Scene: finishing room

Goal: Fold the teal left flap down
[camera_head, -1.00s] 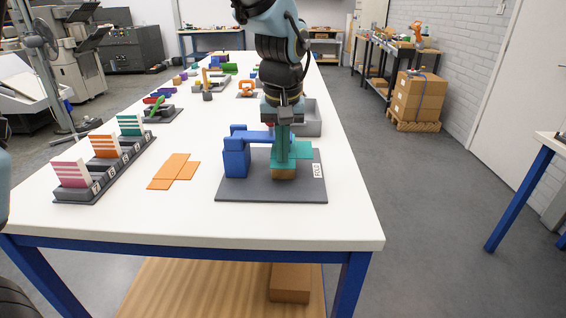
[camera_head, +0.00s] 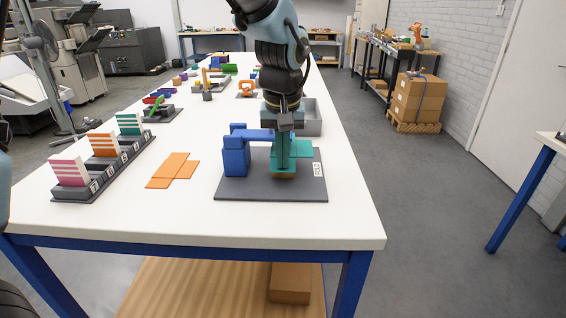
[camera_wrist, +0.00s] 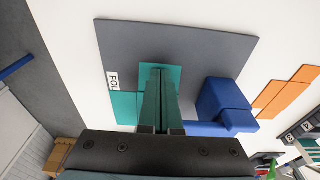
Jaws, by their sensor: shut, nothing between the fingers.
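A second teal flap (camera_head: 304,149) spreads out to the right. My gripper (camera_head: 283,164) is shut and empty, pointing down over the near flap. In the wrist view its fingertips (camera_wrist: 161,70) overlap that teal flap (camera_wrist: 173,77); I cannot tell whether they touch. The fingers hide much of the box top and any flap behind.
A blue block with an arm (camera_head: 236,158) stands left of the box, its arm reaching towards my gripper. A grey bin (camera_head: 312,118) stands behind. Orange flat pieces (camera_head: 174,170) and a card rack (camera_head: 108,172) lie left. The table's front is clear.

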